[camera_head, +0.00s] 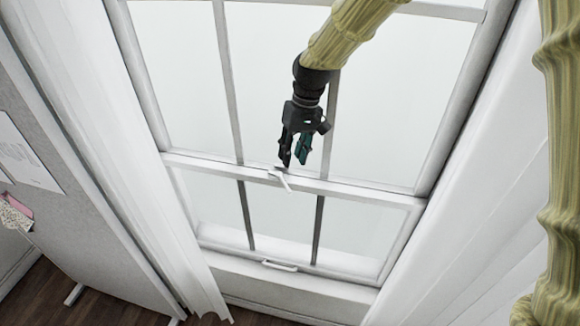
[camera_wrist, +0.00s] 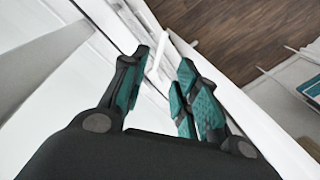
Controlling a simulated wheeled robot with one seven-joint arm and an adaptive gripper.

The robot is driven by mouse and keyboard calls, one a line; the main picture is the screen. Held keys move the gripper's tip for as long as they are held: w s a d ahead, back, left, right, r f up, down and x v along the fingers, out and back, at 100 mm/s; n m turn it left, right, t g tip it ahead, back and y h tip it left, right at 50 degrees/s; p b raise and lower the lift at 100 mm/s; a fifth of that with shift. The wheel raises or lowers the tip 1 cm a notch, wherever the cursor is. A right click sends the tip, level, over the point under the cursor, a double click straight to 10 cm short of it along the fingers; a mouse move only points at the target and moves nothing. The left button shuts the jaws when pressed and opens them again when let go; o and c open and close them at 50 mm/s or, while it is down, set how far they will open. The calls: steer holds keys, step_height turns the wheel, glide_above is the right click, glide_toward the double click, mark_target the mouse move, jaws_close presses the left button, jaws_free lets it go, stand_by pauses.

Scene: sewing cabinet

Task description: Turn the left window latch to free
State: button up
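A small white window latch (camera_head: 280,179) sits on the white meeting rail across the middle of the window. Its thin lever angles down and to the right in the head view. My gripper (camera_head: 293,160), black with teal finger pads, hangs from above just over the rail, its fingertips close to the latch. In the wrist view the gripper (camera_wrist: 163,64) is open, and the white latch lever (camera_wrist: 157,54) shows in the gap between the fingertips, nearer the left finger. I cannot tell whether either finger touches it. Only one latch is in view.
The window (camera_head: 385,90) has pale panes and thin bars. A white handle (camera_head: 280,266) is on its bottom rail. White curtains (camera_head: 130,150) hang at both sides. A grey board (camera_head: 60,190) with pinned paper stands at left on the dark wooden floor (camera_head: 100,306).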

steer(key=r, duration=0.3)
steer(key=shift+w+d, duration=0.15)
steer(key=shift+d, duration=0.15)
steer(key=shift+f, duration=0.15)
steer(key=c, duration=0.6)
steer(key=shift+a+f+n+b, duration=0.1)
steer(key=shift+a+n+b, duration=0.15)
steer(key=shift+n+b, duration=0.7)
jaws_close()
steer(key=s+a+r+n+b, duration=0.3)
steer(key=a+n+b, duration=0.1)
steer(key=n+b, duration=1.3)
steer(key=shift+m, duration=0.65)
steer(key=shift+d+f, duration=0.15)
steer(key=shift+f, duration=6.35)
